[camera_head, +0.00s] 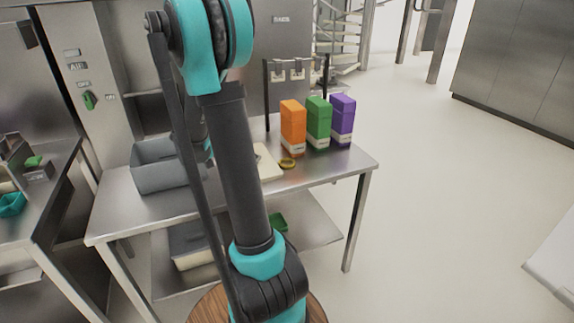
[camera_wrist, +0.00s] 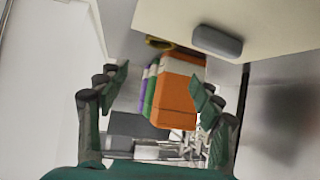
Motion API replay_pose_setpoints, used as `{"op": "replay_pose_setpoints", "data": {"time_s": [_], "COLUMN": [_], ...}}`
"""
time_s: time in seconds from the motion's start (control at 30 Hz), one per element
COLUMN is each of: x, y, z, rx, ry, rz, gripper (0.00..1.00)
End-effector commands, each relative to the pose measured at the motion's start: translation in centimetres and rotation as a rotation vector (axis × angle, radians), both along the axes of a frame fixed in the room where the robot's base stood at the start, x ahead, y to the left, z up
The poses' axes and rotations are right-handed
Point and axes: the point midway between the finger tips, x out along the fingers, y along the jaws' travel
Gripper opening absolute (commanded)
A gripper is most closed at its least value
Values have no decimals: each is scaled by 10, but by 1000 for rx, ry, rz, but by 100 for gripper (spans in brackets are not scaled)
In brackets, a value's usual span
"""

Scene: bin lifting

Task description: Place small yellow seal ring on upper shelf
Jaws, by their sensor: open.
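The small yellow seal ring (camera_head: 287,163) lies flat on the steel table top (camera_head: 335,168), beside a cream board and in front of an orange box. In the wrist view the ring (camera_wrist: 160,43) shows near the top edge, partly cut by the board. My gripper (camera_wrist: 160,88) is open and empty, its two dark green fingers apart. The ring is beyond the fingertips, not between them. In the head view my arm hides the gripper. The table has a lower shelf (camera_head: 317,232); I cannot tell which surface is the upper shelf.
Orange (camera_head: 292,125), green (camera_head: 318,122) and purple (camera_head: 342,118) boxes stand upright behind the ring. The cream board (camera_head: 268,166) carries a grey block (camera_wrist: 217,42). A grey bin (camera_head: 160,178) stands at the table's left.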

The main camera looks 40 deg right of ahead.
Motion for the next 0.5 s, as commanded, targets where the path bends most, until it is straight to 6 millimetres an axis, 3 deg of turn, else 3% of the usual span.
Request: {"op": "replay_pose_setpoints", "data": {"time_s": [0.5], "x": [-2], "y": [-78], "z": [-51], "rx": [-5], "ry": [-8], "rz": [-11], "gripper": [66]}}
